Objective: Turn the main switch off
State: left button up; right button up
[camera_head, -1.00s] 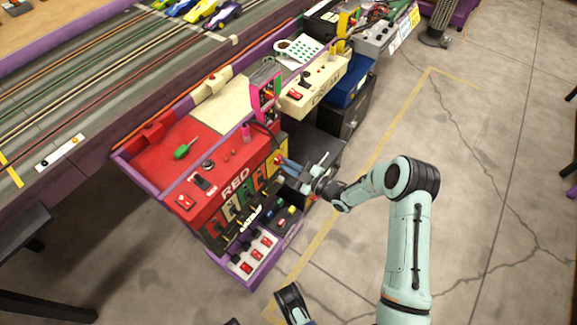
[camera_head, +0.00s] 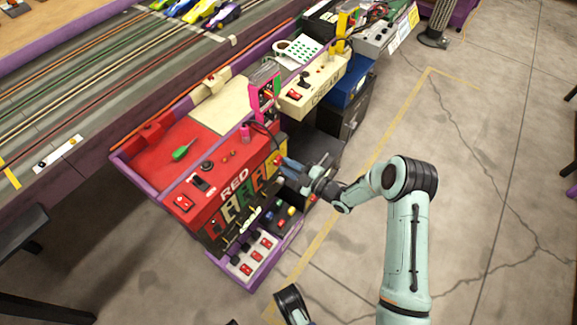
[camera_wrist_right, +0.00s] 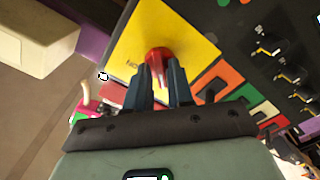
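The main switch appears as a red rotary knob on a yellow plate (camera_wrist_right: 193,38) on the front of the red control box (camera_head: 185,195). The knob (camera_wrist_right: 157,54) shows large in the right wrist view, with upside-down "ON" lettering beside it. My right gripper (camera_wrist_right: 160,72) has one finger on each side of the knob's handle, close together, and appears shut on it. In the head view the right gripper (camera_head: 288,166) reaches the yellow plate from the right and partly hides it.
Red rocker switches (camera_head: 246,268) sit on the lower shelf below the red box. A cream control box (camera_head: 318,85) stands farther back. The slot track (camera_head: 100,85) runs along the left.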

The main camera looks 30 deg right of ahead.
jog(key=shift+o, duration=0.6)
jog(key=shift+s+d, duration=0.1)
jog(key=shift+s, duration=0.15)
pick_arm(q)
jog(key=shift+t, duration=0.6)
jog(key=w+r, duration=0.1)
jog(key=w+r+p, duration=0.1)
jog(key=d+r+p, duration=0.1)
jog(key=r, duration=0.1)
jog(key=shift+w+r, duration=0.1)
jog(key=shift+w, duration=0.3)
pick_arm(e)
jog(key=v, duration=1.3)
